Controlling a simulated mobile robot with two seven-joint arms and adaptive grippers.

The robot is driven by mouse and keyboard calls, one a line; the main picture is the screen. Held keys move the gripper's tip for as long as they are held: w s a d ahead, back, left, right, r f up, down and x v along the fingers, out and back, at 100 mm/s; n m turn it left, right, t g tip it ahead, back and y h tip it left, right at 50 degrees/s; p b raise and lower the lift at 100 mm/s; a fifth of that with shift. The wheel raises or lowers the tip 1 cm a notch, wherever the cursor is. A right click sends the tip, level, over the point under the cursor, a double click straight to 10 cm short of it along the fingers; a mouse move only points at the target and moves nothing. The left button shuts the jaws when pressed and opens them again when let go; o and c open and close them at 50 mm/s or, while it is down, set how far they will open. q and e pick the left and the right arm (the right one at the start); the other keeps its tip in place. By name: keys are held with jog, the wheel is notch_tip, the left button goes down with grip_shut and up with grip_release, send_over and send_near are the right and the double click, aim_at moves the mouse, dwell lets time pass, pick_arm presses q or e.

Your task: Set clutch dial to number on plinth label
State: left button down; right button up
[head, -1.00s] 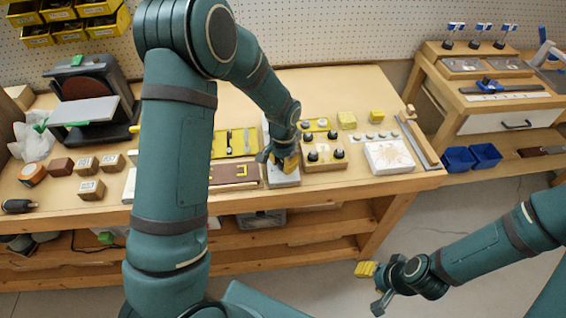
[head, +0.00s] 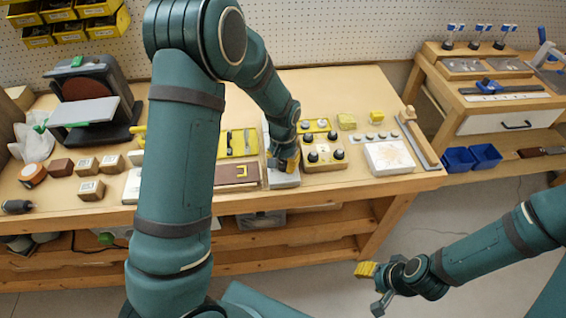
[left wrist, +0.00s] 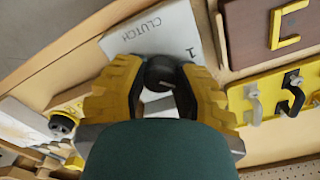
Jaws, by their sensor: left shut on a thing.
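The pale plinth (left wrist: 155,35) reads CLUTCH, with what looks like a 1 near its edge in the left wrist view. It also shows on the bench in the head view (head: 283,180). The dark round clutch dial (left wrist: 160,70) sits on it, with a light mark on its face. My left gripper (left wrist: 158,80) is shut on the dial, a yellow finger on each side. In the head view my left gripper (head: 285,162) is over the plinth and hides the dial. My right gripper (head: 370,287) is open and empty, low in front of the bench.
A wooden block with several black knobs (head: 324,153) stands just right of the plinth. A brown panel with a yellow handle (head: 237,174) and a yellow hook board (head: 237,143) lie left of it. Small labelled blocks (head: 91,190) stand further left.

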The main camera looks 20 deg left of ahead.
aim_at(283, 164)
pick_arm(q)
jog(key=shift+s+f, duration=0.1)
jog(key=c, duration=0.6)
grip_release()
jog(key=shift+r, duration=0.35)
notch_tip(283, 164, up, 11)
jog(key=shift+r, duration=0.2)
